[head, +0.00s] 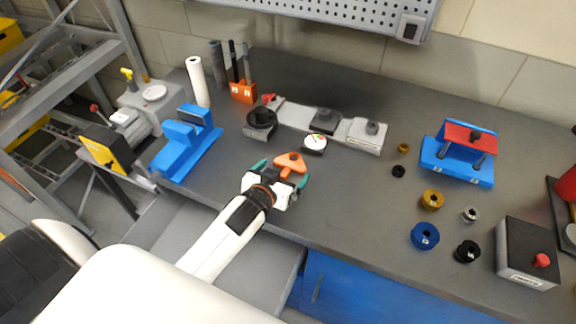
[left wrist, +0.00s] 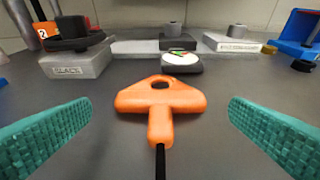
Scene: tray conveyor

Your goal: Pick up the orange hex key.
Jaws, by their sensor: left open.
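The orange hex key (head: 290,162) lies on the grey workbench, with a triangular orange handle pointing away from me. In the left wrist view its handle (left wrist: 160,98) is centred and its black shaft (left wrist: 160,162) runs toward the camera. My left gripper (head: 282,175) is open, with its teal fingertips apart on either side of the handle and not touching it. In the left wrist view the gap between the fingers (left wrist: 160,125) shows wide, with the key between them. My right gripper is not in view.
Just beyond the key stand a dial gauge (head: 314,143) and a grey fixture (head: 367,134). A blue vise (head: 187,140) is at left. Coloured bushings (head: 425,235) and a button box (head: 527,252) are at right. Bench between key and bushings is clear.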

